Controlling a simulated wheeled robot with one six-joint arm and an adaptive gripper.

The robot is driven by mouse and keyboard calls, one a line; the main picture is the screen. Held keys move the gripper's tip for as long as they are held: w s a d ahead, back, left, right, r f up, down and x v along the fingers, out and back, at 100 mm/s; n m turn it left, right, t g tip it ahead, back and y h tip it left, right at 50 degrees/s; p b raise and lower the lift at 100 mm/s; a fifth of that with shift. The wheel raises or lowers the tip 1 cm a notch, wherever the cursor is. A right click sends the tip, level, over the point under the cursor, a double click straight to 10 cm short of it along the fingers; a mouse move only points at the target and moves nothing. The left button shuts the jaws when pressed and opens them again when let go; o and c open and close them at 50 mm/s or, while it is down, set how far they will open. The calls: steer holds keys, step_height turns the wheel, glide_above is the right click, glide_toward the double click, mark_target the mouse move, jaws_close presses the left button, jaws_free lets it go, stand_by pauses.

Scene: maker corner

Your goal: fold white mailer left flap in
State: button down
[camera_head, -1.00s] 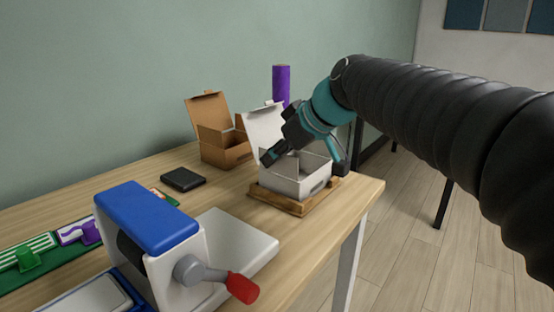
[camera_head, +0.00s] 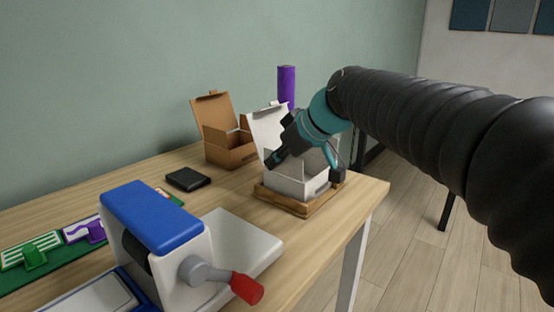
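The white mailer (camera_head: 297,187) is an open box on a wooden tray (camera_head: 312,207) near the table's right end. Its lid (camera_head: 268,125) stands up at the back, leaning left. My gripper (camera_head: 308,167) is over the box with its fingers spread wide. One dark fingertip is at the box's left side and the other at its right side. I cannot tell whether either touches the cardboard. The left flap is not clearly visible behind the finger.
A brown open box (camera_head: 232,148) stands behind and left. A black flat block (camera_head: 187,178) lies left of the tray. A blue-and-white machine with a red-tipped crank (camera_head: 247,288) fills the front. A purple cylinder (camera_head: 287,86) stands behind. Green mats (camera_head: 38,258) lie at far left.

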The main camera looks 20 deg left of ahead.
steer(key=shift+w, duration=0.1)
steer(key=shift+w+d+m+g+y+p, duration=0.1)
steer(key=shift+w+m+g+y+p, duration=0.2)
steer(key=shift+m+g+p, duration=0.4)
steer(key=shift+w+d+m+g+y+p, duration=0.1)
steer(key=shift+w+m+g+y+p, duration=0.15)
steer(key=shift+g, duration=0.25)
steer(key=shift+w+d+m+g+y+p, duration=0.1)
steer(key=shift+g+y+p, duration=0.1)
steer(key=shift+g+y, duration=0.25)
steer(key=shift+w+f+m+g+y+p, duration=0.2)
steer(key=shift+m+g+y+p, duration=0.15)
steer(key=shift+g, duration=0.3)
steer(key=shift+w+f+m+g+y+p, duration=0.1)
steer(key=shift+w+m+g+y+p, duration=0.1)
steer(key=shift+m+g, duration=0.3)
steer(key=shift+w+d+f+m+g+y+p, duration=0.15)
steer(key=shift+f+m+g+y+p, duration=0.2)
steer(key=shift+g+y, duration=0.35)
steer(key=shift+r+g, duration=0.1)
steer(key=shift+g, duration=0.2)
steer(key=c, duration=1.4)
jaws_free()
